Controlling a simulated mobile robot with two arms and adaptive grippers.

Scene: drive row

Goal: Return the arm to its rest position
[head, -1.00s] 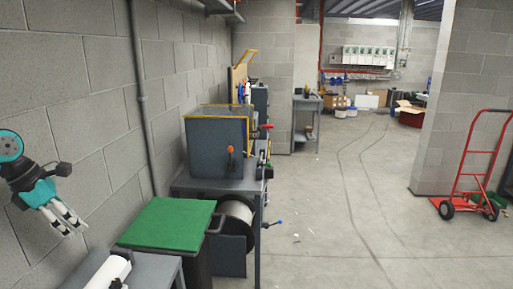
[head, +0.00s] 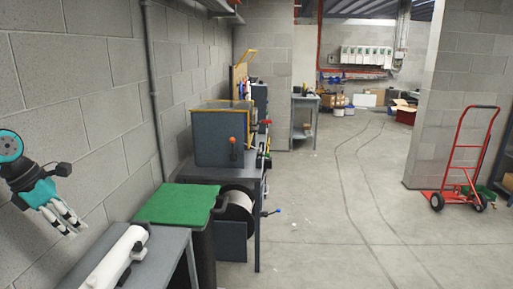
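My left gripper (head: 66,222) shows at the left edge of the head view, on a teal and dark wrist. Its pale fingers point down and to the right, with a gap between the tips. I see nothing held between them. It hangs in the air in front of the grey block wall, to the left of the bench with the white roll. My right arm and gripper are not in view.
A grey bench (head: 179,240) with a white roll (head: 117,258) is near left. Beyond it stand a green-topped bin (head: 178,203) and a machine table (head: 240,183). A red hand truck (head: 467,165) stands at right. The middle floor (head: 330,220) is clear.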

